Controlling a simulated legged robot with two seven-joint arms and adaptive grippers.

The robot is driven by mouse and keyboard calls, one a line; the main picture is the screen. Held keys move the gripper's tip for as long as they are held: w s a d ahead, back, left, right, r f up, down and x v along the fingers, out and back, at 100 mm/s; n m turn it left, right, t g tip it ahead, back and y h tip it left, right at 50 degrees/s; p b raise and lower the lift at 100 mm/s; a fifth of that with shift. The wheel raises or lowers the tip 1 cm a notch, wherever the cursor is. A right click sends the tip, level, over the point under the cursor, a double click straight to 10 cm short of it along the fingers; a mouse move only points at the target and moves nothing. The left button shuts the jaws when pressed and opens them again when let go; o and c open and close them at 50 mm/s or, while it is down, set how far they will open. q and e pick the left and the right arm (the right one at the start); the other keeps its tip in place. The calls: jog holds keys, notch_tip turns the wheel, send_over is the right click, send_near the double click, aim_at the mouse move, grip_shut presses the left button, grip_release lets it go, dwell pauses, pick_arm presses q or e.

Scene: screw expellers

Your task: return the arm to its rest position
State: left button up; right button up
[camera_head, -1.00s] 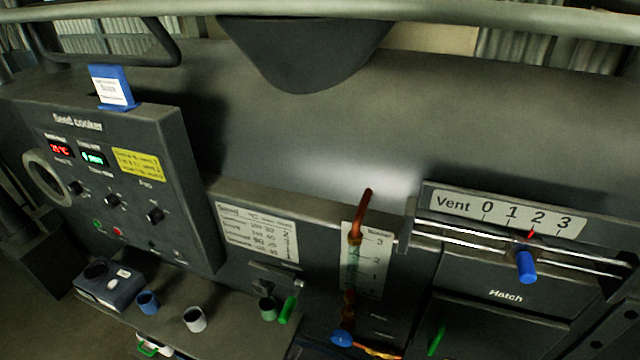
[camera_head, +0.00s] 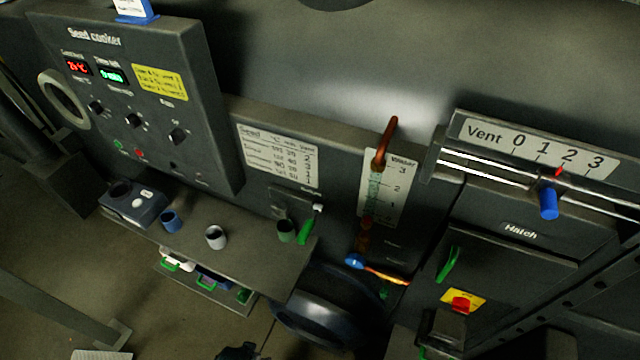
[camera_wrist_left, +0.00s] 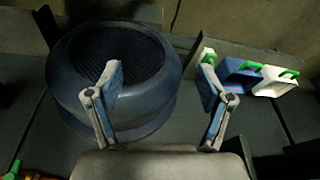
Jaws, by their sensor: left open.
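My left gripper (camera_wrist_left: 161,72) shows in the left wrist view with its two fingers spread apart and nothing between them. A dark blue round tub (camera_wrist_left: 168,62) with a mesh-like dark inside lies beyond the fingers, mostly behind the left one. In the head view the tub (camera_head: 330,318) stands low below the machine. A small dark shape at the bottom edge of the head view may be part of my arm; I cannot tell. My right gripper is in neither view.
The seed cooker panel (camera_head: 128,110) stands at left above a shelf (camera_head: 262,262) with cups (camera_head: 215,237). Small containers with green handles (camera_wrist_left: 240,77) sit right of the fingers in the wrist view. The vent slider's blue knob (camera_head: 548,203) and the hatch (camera_head: 500,262) are at right.

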pick_arm(q)
jog(key=s+f, duration=0.4)
jog(key=f, duration=0.7)
jog(key=s+a+f+g, duration=0.1)
jog(key=s+f, duration=0.2)
jog(key=f, duration=0.9)
jog(key=shift+s+f, duration=0.25)
jog(key=shift+s, duration=0.15)
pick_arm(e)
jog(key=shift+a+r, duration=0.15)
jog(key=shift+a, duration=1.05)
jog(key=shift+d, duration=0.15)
